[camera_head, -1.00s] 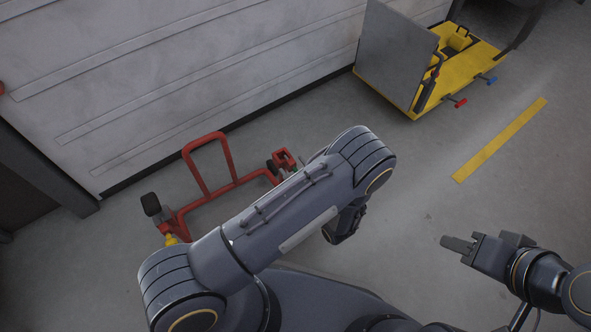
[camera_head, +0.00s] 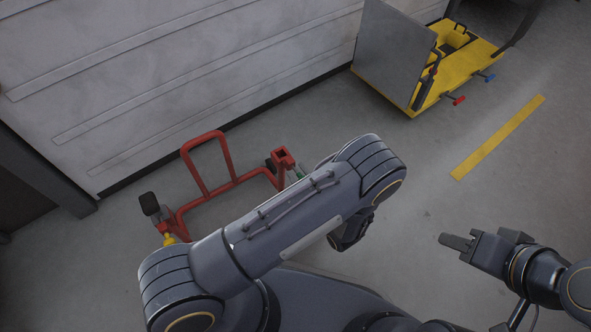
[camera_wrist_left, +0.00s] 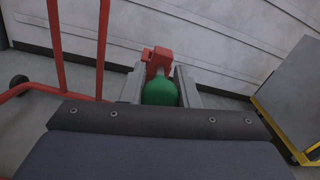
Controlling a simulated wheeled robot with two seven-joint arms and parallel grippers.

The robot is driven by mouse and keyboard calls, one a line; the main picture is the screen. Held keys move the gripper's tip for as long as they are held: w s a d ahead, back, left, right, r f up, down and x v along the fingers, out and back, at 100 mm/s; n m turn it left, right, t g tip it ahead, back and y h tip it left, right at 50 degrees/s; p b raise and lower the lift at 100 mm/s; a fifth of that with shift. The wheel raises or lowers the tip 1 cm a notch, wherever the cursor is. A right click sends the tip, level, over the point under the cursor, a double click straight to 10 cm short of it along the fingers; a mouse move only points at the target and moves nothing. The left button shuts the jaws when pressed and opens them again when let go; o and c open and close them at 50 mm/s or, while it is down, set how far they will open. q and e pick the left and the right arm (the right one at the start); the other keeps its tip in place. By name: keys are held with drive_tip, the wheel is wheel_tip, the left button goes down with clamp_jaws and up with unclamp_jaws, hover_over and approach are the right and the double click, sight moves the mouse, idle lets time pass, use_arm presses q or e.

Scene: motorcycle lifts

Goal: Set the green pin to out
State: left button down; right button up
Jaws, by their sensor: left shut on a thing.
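The green pin (camera_wrist_left: 160,91) has a rounded green end and sits between the two fingers of my left gripper (camera_wrist_left: 158,80) in the left wrist view. The gripper is shut on it. Just beyond it is the red block (camera_wrist_left: 157,60) of the red stand. In the head view a bit of the green pin (camera_head: 299,173) shows beside the red block (camera_head: 283,158), and my forearm hides the left gripper. Whether the pin is in or out I cannot tell. My right gripper (camera_head: 457,243) is over bare floor at the right, apart from everything; its finger gap is unclear.
The red stand (camera_head: 205,198) with its upright hoop stands on the floor near the pale wall (camera_head: 180,70). A yellow lift (camera_head: 470,55) with a grey panel (camera_head: 393,50) is at the back right. The floor around the yellow stripe (camera_head: 497,138) is clear.

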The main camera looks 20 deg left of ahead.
use_arm(q)
drive_tip(key=c, duration=1.1)
unclamp_jaws()
drive_tip(key=shift+d, duration=0.1)
drive_tip(key=p+v, duration=0.2)
drive_tip(key=v, duration=0.5)
drive_tip(key=shift+s+d, duration=0.25)
drive_tip(key=shift+s, duration=0.1)
drive_tip(key=shift+r, duration=0.1)
